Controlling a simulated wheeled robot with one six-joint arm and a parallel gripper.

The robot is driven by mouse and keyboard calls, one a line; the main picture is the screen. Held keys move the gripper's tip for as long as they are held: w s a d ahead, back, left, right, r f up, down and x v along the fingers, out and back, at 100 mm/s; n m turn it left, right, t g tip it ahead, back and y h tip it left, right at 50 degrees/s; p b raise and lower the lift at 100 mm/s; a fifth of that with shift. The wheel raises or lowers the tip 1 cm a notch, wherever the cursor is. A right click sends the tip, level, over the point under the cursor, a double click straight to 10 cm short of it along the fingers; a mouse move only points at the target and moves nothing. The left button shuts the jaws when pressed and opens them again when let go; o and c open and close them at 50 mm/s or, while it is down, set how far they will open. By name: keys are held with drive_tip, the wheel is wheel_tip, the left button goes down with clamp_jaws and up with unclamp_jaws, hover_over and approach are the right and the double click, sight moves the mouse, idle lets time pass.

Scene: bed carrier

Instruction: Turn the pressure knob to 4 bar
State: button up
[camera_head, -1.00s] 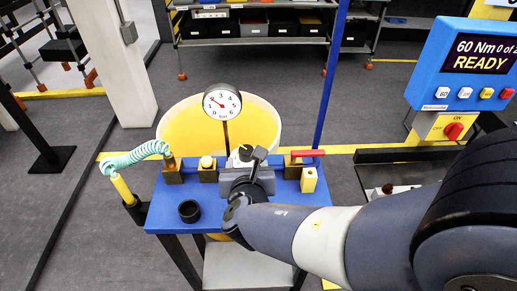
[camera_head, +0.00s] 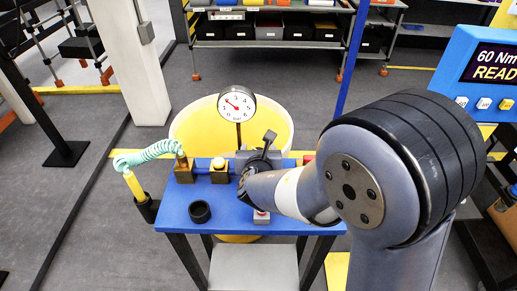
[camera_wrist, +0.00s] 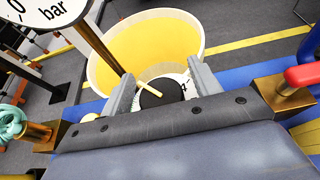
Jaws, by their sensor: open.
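The pressure knob (camera_wrist: 160,92) is a round black knob with a yellow pointer, on a white scale where a 4 shows at its right. The pointer aims to the upper left in the wrist view. My gripper (camera_wrist: 162,86) is open, its grey fingers on either side of the knob; I cannot tell whether they touch it. In the head view my gripper (camera_head: 257,150) is at the back of the blue table and hides the knob. The round white gauge (camera_head: 237,105) has a red needle pointing upper left, roughly between 1 and 2; it is cut off in the wrist view (camera_wrist: 38,25).
The blue table (camera_head: 205,235) carries brass fittings (camera_head: 184,170), a black ring (camera_head: 200,211) and a coiled teal hose (camera_head: 150,152). A yellow bin (camera_head: 275,125) stands behind. A red-handled valve (camera_wrist: 303,76) is close right of my gripper. A blue panel (camera_head: 485,70) stands at the right.

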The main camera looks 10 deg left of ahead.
drive_tip(key=c, duration=1)
drive_tip(key=shift+r+m+h+p, duration=0.1)
drive_tip(key=shift+m+h+p, duration=0.2)
drive_tip(key=shift+p, duration=0.05)
drive_tip(key=m+h+p, duration=0.1)
drive_tip(key=m+h, duration=0.1)
drive_tip(key=h, duration=0.1)
drive_tip(key=shift+d+m+p, duration=0.15)
drive_tip(key=shift+m+p, duration=0.15)
drive_tip(key=shift+p, duration=0.1)
drive_tip(key=m+h, duration=0.1)
drive_tip(key=m+h+p, duration=0.1)
drive_tip(key=m+h, duration=0.2)
drive_tip(key=h, duration=0.1)
drive_tip(key=shift+s+d+m+g, duration=0.1)
drive_tip(key=shift+d+m+g, duration=0.2)
drive_tip(key=shift+d+g, duration=0.1)
drive_tip(key=m+g+h, duration=0.1)
drive_tip(key=m+h, duration=0.1)
drive_tip(key=m+g+h+p, duration=0.1)
drive_tip(key=m+g+h, duration=0.1)
drive_tip(key=shift+s+d+m+h, duration=0.15)
drive_tip(key=shift+d+m+h, duration=0.05)
drive_tip(key=shift+m+h, duration=0.1)
drive_tip(key=shift+s+d+m+g+h+p, duration=0.15)
drive_tip(key=shift+m+g+h+p, duration=0.2)
drive_tip(key=shift+m+g+h, duration=0.5)
drive_tip(key=shift+s+d+m+g+h+p, duration=0.1)
drive_tip(key=shift+m+g+h+p, duration=0.3)
drive_tip(key=shift+m+g, duration=0.8)
